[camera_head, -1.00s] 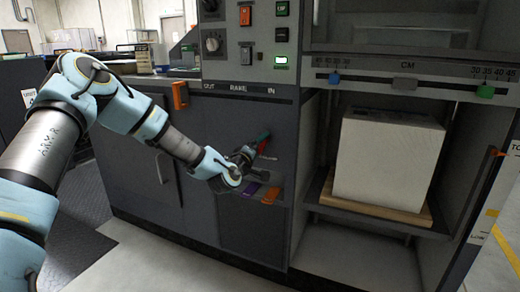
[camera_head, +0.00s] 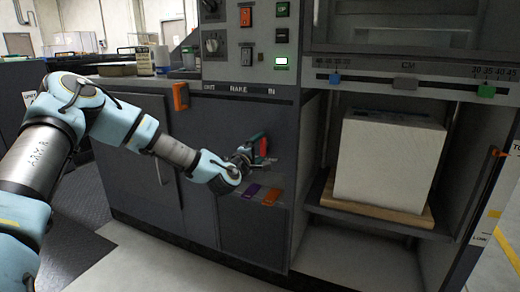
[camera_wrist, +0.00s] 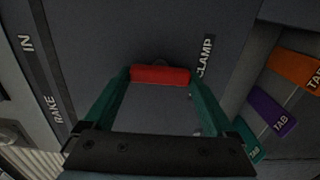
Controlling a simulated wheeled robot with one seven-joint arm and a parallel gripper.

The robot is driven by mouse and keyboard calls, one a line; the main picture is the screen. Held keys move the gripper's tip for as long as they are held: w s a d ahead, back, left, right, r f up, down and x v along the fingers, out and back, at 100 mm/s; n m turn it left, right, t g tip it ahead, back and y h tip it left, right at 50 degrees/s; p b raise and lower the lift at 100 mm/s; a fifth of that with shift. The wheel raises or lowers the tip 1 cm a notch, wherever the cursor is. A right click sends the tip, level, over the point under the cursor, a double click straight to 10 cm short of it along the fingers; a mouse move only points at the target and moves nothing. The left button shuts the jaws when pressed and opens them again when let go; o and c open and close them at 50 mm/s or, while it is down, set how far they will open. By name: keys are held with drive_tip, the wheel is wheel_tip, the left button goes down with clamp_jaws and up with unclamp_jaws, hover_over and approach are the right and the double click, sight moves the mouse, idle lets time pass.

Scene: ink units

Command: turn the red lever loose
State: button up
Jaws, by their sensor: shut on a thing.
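The red lever (camera_wrist: 160,75) lies across the gap between the green fingers of my gripper (camera_wrist: 160,82) in the wrist view. The fingers are shut on it at its two ends. The word CLAMP is printed on the dark panel just right of it. In the head view the red lever (camera_head: 265,147) shows as a small upright red piece on the machine's front panel. My gripper (camera_head: 256,146) is at it, and hides part of it and its mount.
Purple (camera_head: 251,190) and orange (camera_head: 271,196) tabs sit just below my gripper; a teal tab (camera_wrist: 250,155) also shows in the wrist view. An orange handle (camera_head: 180,96) juts out at upper left. Right of the panel, an open bay holds a white paper stack (camera_head: 388,160) on a wooden board.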

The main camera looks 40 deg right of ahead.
drive_tip(key=o, duration=1.1)
drive_tip(key=shift+c, duration=0.2)
drive_tip(key=shift+a, duration=0.1)
drive_tip(key=v, duration=1)
drive_tip(key=shift+s+a+p, duration=0.2)
drive_tip(key=shift+a+p, duration=0.1)
drive_tip(key=shift+a, duration=0.05)
